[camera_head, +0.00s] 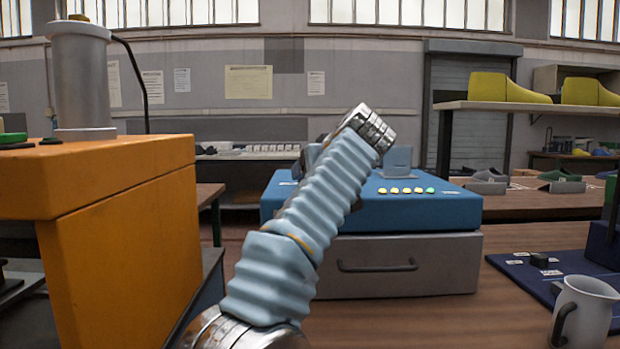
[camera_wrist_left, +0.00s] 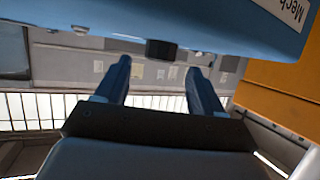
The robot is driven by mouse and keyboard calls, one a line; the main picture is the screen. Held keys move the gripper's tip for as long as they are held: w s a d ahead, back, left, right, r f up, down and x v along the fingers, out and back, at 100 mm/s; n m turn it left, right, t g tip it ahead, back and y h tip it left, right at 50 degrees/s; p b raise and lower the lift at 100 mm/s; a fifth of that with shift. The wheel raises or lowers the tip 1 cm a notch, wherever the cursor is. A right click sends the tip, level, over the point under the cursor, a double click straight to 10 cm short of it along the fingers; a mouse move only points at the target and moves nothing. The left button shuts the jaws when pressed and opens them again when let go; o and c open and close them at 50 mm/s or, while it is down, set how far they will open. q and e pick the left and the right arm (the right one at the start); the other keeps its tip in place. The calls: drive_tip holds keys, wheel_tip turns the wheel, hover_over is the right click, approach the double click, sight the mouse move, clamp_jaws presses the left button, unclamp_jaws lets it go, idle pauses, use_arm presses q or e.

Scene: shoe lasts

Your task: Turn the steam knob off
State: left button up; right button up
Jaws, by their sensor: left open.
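My left gripper (camera_wrist_left: 157,66) is open in the left wrist view, its two dark fingers apart. In the head view my left arm's pale blue sleeve crosses in front of a blue-topped machine (camera_head: 440,208), and the fingers cannot be made out. My right gripper is not in view.
An orange machine (camera_head: 120,225) stands close on the left. A grey drawer unit (camera_head: 405,265) is under the blue top. At right, a grey mug (camera_head: 588,310) stands by a dark blue board (camera_head: 575,268) carrying a small black part (camera_head: 538,260) and white labels.

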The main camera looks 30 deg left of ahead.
use_arm(q)
drive_tip(key=v, duration=1)
drive_tip(key=shift+f, duration=0.15)
